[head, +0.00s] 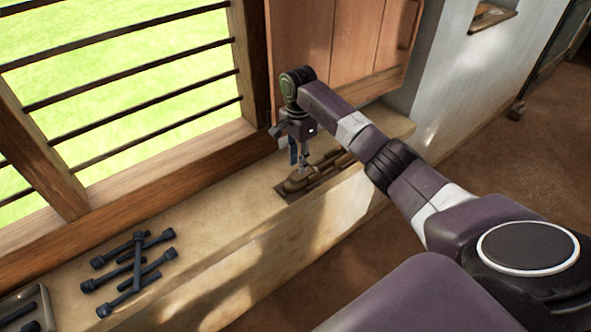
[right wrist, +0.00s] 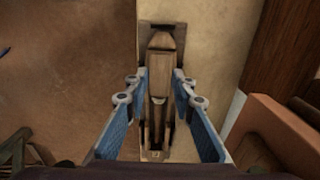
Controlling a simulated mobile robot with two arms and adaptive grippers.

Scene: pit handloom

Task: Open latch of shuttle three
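Brown wooden shuttles (head: 296,185) lie side by side on a dark board on the ledge in the head view, partly hidden by my right arm. My right gripper (head: 303,165) points down just above them. In the right wrist view, one pointed wooden shuttle (right wrist: 164,62) lies lengthwise between the blue pads of the right gripper (right wrist: 160,78). The fingers are apart, one on each side of this shuttle; whether they touch it I cannot tell. A dark slot shows in its near part. I cannot make out the latch or the shuttle's number. My left gripper is out of view.
Several dark pegs (head: 132,264) lie in a pile on the ledge (head: 215,222), with a tray (head: 22,308) at its left end. A barred window (head: 130,95) and a wooden shutter (head: 335,45) stand behind. The ledge between pegs and shuttles is clear.

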